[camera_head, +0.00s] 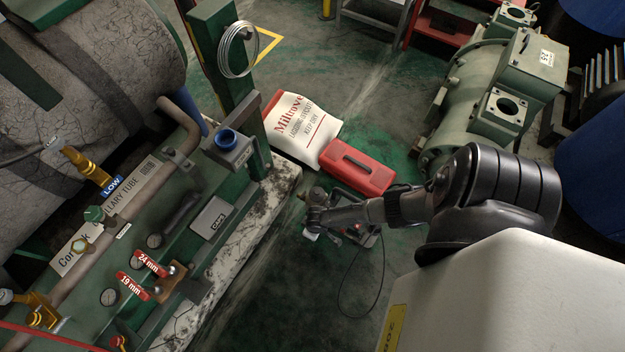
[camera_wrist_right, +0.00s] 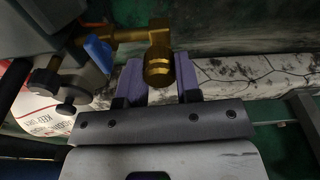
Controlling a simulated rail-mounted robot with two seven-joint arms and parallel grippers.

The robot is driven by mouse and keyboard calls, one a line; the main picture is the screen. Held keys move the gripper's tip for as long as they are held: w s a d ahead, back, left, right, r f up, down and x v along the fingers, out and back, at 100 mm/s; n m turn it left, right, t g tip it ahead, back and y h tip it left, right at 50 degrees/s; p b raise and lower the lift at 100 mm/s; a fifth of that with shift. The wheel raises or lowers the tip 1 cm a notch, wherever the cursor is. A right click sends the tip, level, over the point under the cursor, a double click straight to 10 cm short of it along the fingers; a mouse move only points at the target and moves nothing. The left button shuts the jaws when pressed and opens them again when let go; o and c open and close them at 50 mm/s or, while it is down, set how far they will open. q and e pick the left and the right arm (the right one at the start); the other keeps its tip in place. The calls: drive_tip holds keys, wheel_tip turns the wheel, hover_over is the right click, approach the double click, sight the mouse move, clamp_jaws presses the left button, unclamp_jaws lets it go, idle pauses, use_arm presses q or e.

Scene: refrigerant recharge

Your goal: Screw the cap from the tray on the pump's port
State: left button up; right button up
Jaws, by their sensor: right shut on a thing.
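In the right wrist view a brass fitting (camera_wrist_right: 125,35) with a blue lever (camera_wrist_right: 98,52) stands out from the dark grey pump (camera_wrist_right: 45,30). A ribbed brass cap (camera_wrist_right: 158,70) lies between the purple fingers of my right gripper (camera_wrist_right: 160,82), in line with the fitting's end. My right gripper is shut on it; I cannot tell how far it is threaded on. In the head view my right gripper (camera_head: 316,218) is low beside the pump on the floor, mostly hidden by my arm. A small grey tray (camera_head: 212,217) with a label sits on the green rig. My left gripper is not in view.
A red case (camera_head: 357,167) and a white sack (camera_head: 298,127) lie just behind the pump. The rig's pale concrete plinth (camera_head: 262,222) runs along the left. A black cable (camera_head: 340,290) loops on the floor. The green compressor (camera_head: 470,95) stands at the back right.

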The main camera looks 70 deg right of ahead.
drive_tip(key=shift+a+m+p, duration=0.1)
drive_tip(key=shift+m+p, duration=0.45)
drive_tip(key=shift+m, duration=0.45)
drive_tip(key=shift+m+h, duration=0.3)
drive_tip(key=shift+m, duration=0.5)
drive_tip(key=shift+f, duration=0.1)
drive_tip(key=shift+p, duration=0.3)
drive_tip(key=shift+s+m, duration=0.1)
drive_tip(key=shift+m, duration=0.4)
drive_tip(key=shift+m+p, duration=0.5)
drive_tip(key=shift+m, duration=0.7)
